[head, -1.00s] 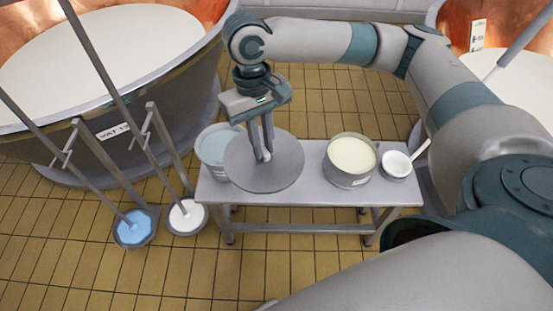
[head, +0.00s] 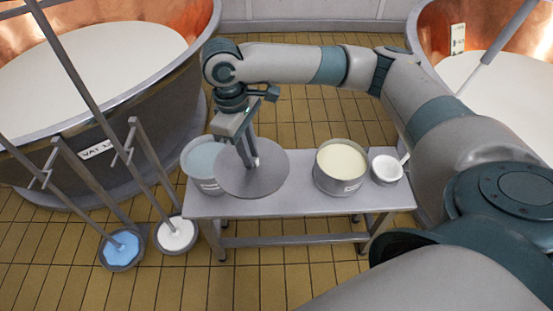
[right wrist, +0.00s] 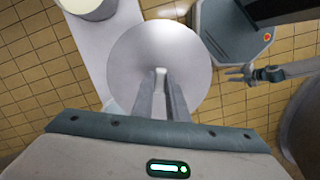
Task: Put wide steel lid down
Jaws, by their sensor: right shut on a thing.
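The wide steel lid (head: 262,182) is a flat grey disc over the left part of the bench, in front of a pot with pale blue contents (head: 203,158). It hides part of that pot's right side. My right gripper (head: 252,162) is above the lid, shut on its small central knob. In the right wrist view the lid (right wrist: 185,50) lies beyond the fingertips (right wrist: 161,76), with the knob between them. I cannot tell whether the lid touches the bench. My left gripper (right wrist: 243,73) seems to show at the right of the wrist view, too small to read.
On the bench (head: 300,201) stand a pot of cream-coloured contents (head: 341,163) and a small white bowl (head: 387,168). Bench top is clear between lid and cream pot. Copper vats (head: 95,95) stand behind.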

